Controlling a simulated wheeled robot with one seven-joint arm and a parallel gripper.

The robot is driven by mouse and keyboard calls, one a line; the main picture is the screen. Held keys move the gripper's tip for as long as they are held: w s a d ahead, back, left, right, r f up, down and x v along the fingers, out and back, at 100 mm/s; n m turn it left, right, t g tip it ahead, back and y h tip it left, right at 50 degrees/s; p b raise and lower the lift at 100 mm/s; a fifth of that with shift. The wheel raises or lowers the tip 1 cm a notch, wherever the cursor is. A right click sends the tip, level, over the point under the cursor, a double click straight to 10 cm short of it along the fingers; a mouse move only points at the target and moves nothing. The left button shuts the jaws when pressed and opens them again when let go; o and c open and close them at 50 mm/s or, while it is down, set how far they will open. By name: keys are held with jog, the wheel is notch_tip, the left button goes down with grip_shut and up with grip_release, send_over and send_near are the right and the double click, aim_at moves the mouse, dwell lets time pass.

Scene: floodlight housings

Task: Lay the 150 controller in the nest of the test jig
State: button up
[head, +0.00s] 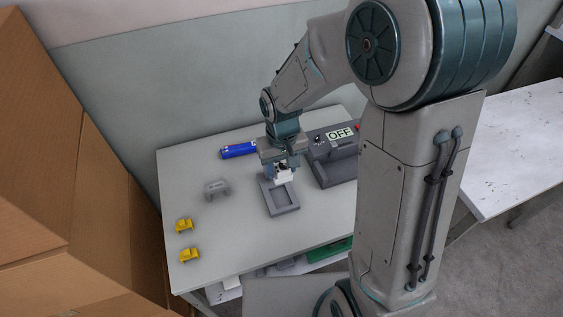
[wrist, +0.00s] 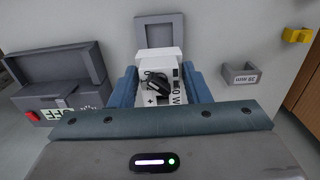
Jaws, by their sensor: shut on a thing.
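My gripper (head: 282,168) is shut on the white 150 controller (wrist: 168,68), with one blue finger on each side of it. The controller carries a printed label, partly legible as "50 W", and a dark coiled lead lies on its face. In the head view the controller (head: 284,178) hangs at the back edge of a grey, shallow, framed nest (head: 287,210), which looks empty. The nest also shows beyond the controller in the wrist view (wrist: 178,20). The grey test jig box (head: 338,172) with an "OFF" display stands just right of the nest. I cannot tell whether the controller touches the nest.
A grey labelled bracket (head: 216,188) lies left of the nest. Two yellow pieces (head: 184,225) (head: 189,255) lie near the left table edge. A blue cylinder (head: 238,151) lies at the back. Cardboard (head: 100,190) stands left of the table. The front left tabletop is mostly clear.

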notch_tip(320, 180, down, 10)
jog(key=b, duration=0.8)
jog(key=shift+b, duration=0.3)
jog(key=shift+f+b, duration=1.25)
jog(key=shift+f, duration=0.3)
dwell(0.9)
jog(key=o, duration=1.1)
notch_tip(320, 180, up, 14)
jog(key=shift+p, duration=0.45)
